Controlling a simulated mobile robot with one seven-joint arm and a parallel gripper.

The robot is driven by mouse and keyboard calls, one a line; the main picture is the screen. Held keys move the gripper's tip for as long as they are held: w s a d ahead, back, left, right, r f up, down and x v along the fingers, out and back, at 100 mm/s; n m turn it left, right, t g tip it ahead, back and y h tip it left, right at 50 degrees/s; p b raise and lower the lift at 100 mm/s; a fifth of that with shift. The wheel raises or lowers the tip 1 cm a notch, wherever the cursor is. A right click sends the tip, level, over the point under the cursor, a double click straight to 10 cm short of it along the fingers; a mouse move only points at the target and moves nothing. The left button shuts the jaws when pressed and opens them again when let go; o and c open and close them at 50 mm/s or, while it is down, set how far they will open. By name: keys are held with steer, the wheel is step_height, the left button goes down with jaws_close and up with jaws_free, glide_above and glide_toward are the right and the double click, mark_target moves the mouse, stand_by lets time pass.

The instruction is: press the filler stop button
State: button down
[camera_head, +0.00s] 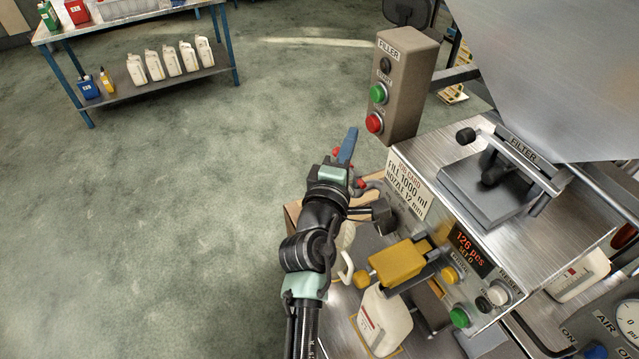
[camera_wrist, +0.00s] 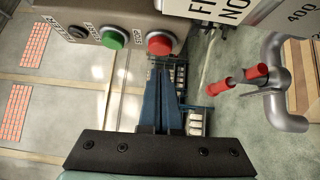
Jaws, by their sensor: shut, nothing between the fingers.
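The filler control box (camera_head: 412,90) is a grey-brown box labelled FILLER, at the upper centre right of the head view. It bears a black knob (camera_head: 385,65), a green start button (camera_head: 378,93) and, lowest, the red stop button (camera_head: 374,122). In the wrist view the red stop button (camera_wrist: 160,43) is just ahead of my fingertips, with the green button (camera_wrist: 114,39) to its left. My gripper (camera_head: 351,133) has blue fingers, shut and empty. It is left of and slightly below the red button, apparently apart from it; its fingers (camera_wrist: 166,75) point toward the box.
A metal pipe with red-tipped handles (camera_wrist: 228,85) is close on the right of my fingers in the wrist view. The steel filling machine (camera_head: 550,230) stands to the right, with a white bottle (camera_head: 385,320) below the yellow block (camera_head: 397,263). Open floor lies left.

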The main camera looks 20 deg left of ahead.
steer(key=s+b, duration=0.2)
steer(key=s, duration=0.8)
steer(key=shift+a+f, duration=0.15)
steer(key=shift+a, duration=0.1)
